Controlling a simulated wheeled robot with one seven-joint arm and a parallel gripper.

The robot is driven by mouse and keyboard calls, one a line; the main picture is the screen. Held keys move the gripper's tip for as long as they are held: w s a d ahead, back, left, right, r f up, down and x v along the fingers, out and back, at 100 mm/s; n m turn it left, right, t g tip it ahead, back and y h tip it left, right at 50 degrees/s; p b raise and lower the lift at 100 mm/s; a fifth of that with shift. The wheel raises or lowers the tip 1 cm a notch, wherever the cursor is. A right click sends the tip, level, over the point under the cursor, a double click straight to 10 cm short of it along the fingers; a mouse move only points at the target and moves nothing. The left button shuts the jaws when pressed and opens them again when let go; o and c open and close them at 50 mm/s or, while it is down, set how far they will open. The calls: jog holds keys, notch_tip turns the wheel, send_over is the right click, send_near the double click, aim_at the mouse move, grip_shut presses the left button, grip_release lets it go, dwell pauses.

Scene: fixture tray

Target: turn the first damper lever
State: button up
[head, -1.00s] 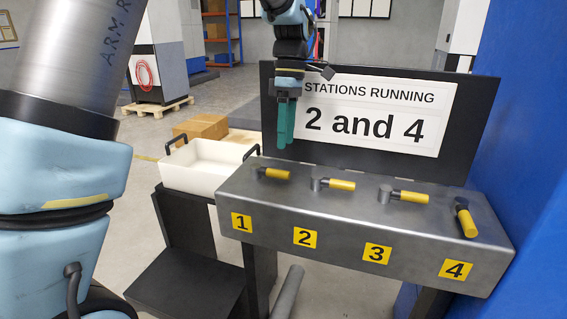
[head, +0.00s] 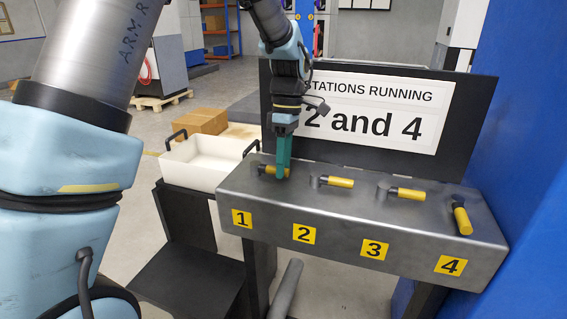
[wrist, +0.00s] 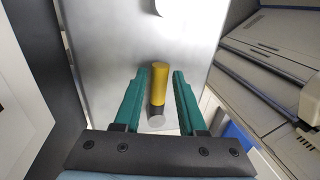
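The first damper lever (head: 268,170) has a yellow handle and a dark hub. It sits on top of the grey metal box above label 1, its handle pointing right along the box. My gripper (head: 283,175) points down at this lever and partly covers the handle in the head view. In the wrist view the lever's yellow handle (wrist: 160,82) shows between the two green fingers of my gripper (wrist: 160,74). The fingers are open, with a gap on each side of the handle.
Lever 2 (head: 340,182) and lever 3 (head: 411,195) also point right; lever 4 (head: 462,219) points toward the front. A sign (head: 375,112) behind the box reads "STATIONS RUNNING 2 and 4". A white bin (head: 200,178) stands left of the box.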

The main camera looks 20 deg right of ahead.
grip_shut()
dwell(1.1)
